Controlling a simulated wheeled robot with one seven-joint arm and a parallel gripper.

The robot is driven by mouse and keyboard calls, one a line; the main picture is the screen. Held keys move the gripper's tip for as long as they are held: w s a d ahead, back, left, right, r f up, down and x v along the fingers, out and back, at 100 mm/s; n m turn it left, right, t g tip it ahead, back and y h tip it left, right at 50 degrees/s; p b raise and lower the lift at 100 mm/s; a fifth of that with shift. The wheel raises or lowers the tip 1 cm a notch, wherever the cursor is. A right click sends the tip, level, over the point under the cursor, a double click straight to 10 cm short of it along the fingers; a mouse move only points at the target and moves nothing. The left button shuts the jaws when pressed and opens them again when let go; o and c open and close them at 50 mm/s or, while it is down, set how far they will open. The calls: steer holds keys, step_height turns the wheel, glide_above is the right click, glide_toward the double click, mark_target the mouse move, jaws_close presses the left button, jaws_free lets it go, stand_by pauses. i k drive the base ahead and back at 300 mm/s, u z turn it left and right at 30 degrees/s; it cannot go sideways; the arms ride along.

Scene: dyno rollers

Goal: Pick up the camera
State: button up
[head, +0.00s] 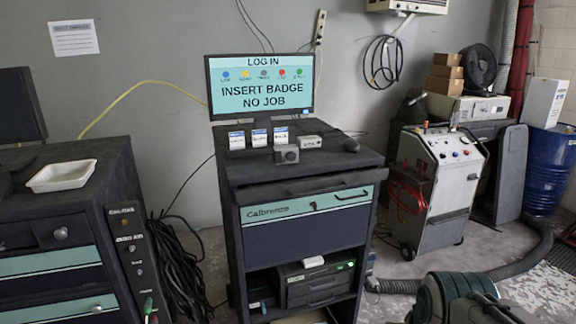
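A small grey box-shaped camera (287,154) with a round dark lens on its front sits near the front edge of the dark cabinet top (243,172). It stands below the monitor, in front of the small cartons. My gripper's fingers cannot be made out. A rounded grey and dark-green form at the bottom right edge may be part of my arm, well apart from the camera.
Behind the camera are a monitor (262,87), several small blue-white cartons (259,138), a pale box (311,142) and a dark mouse-like object (351,145). A drawer cabinet with a white tray (62,176) stands left. A wheeled machine (440,185) stands right.

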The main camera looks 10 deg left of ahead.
mark_target(282, 154)
steer(key=u, duration=0.3)
steer(key=i, duration=0.85)
steer(key=u, duration=0.15)
